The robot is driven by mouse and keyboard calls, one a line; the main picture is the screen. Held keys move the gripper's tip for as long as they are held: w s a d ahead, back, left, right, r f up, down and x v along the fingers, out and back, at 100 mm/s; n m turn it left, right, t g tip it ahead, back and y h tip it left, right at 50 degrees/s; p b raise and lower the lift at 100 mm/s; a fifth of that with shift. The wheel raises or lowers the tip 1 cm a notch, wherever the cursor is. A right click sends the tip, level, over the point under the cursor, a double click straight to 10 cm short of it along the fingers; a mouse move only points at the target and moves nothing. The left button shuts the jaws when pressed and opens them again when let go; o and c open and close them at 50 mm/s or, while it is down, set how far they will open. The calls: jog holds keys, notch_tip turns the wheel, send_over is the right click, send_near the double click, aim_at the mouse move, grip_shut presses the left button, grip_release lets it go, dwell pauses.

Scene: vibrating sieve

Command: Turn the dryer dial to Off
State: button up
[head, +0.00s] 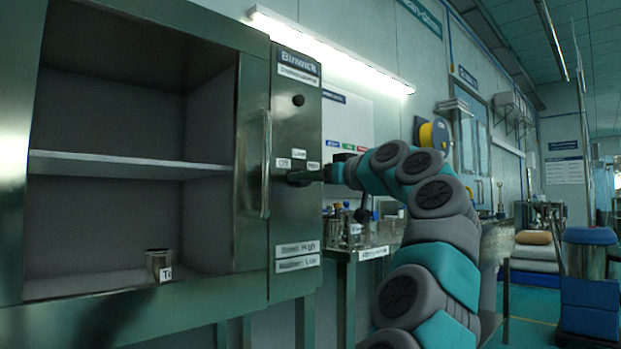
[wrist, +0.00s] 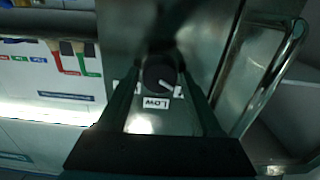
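The dryer dial (wrist: 160,72) is a round black knob with a white pointer mark. In the wrist view, which sees the panel upside down, the pointer slants to the lower right, between the LOW label (wrist: 156,103) and a partly hidden label on the right. In the head view, the Off label (head: 283,163), Low label (head: 299,154) and a right-hand label (head: 313,165) surround the dial's place, and my gripper (head: 300,177) hides the knob. My gripper's fingers (wrist: 162,85) stand on either side of the dial, apparently open with small gaps; contact is unclear.
The dryer cabinet (head: 262,60) stands open-fronted, with a shelf (head: 120,165) and a small labelled metal cup (head: 158,266) inside. Its vertical handle (head: 266,165) is close left of the dial panel. A bench with bottles (head: 345,222) lies to the right, behind my arm.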

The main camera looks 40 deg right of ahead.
jog(key=shift+o, duration=1.4)
jog(key=shift+s, duration=0.2)
jog(key=s+b, duration=0.1)
jog(key=s, duration=0.6)
jog(key=shift+s+d+b, duration=0.25)
jog(key=shift+d+b, duration=0.05)
